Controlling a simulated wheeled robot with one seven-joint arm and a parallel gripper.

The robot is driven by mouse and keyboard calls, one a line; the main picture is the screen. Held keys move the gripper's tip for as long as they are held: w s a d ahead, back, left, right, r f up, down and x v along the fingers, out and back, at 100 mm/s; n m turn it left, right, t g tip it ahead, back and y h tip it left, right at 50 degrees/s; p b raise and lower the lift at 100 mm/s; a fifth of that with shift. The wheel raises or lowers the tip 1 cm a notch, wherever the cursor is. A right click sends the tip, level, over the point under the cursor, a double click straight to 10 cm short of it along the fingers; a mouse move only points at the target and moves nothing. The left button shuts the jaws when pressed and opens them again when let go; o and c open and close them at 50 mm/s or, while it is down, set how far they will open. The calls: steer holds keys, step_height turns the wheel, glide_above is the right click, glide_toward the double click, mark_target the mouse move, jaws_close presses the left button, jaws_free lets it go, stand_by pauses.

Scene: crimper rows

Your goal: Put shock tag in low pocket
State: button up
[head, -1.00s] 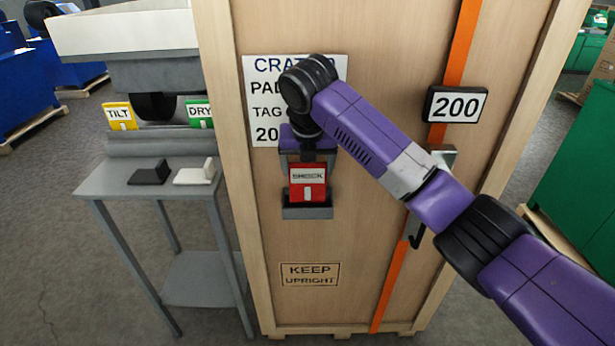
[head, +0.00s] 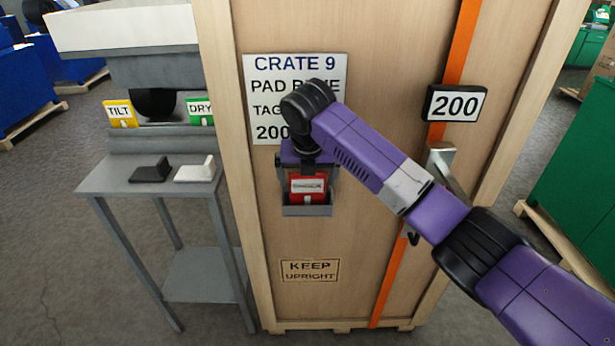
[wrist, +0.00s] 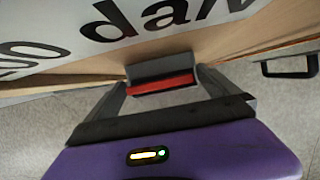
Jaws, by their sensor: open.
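The red shock tag (head: 308,190) with its white label sits upright at the grey low pocket (head: 307,210) on the crate's front, its lower edge behind the pocket's front wall. My gripper (head: 308,174) is open right above the pocket, with its fingers either side of the tag's upper part. In the wrist view the red tag (wrist: 162,86) lies between the spread fingertips, against the grey pocket (wrist: 160,68). Whether the fingers touch the tag cannot be told. My gripper hides the tag's top.
The wooden crate (head: 350,240) bears a sign (head: 290,64), a 200 plate (head: 456,104) and a metal latch handle (head: 440,160). A grey stand (head: 150,185) at left holds a yellow TILT tag (head: 121,114) and a green DRY tag (head: 199,111).

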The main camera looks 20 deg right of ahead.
steer(key=b+v, duration=0.1)
steer(key=v, duration=1.1)
steer(key=shift+r, duration=0.15)
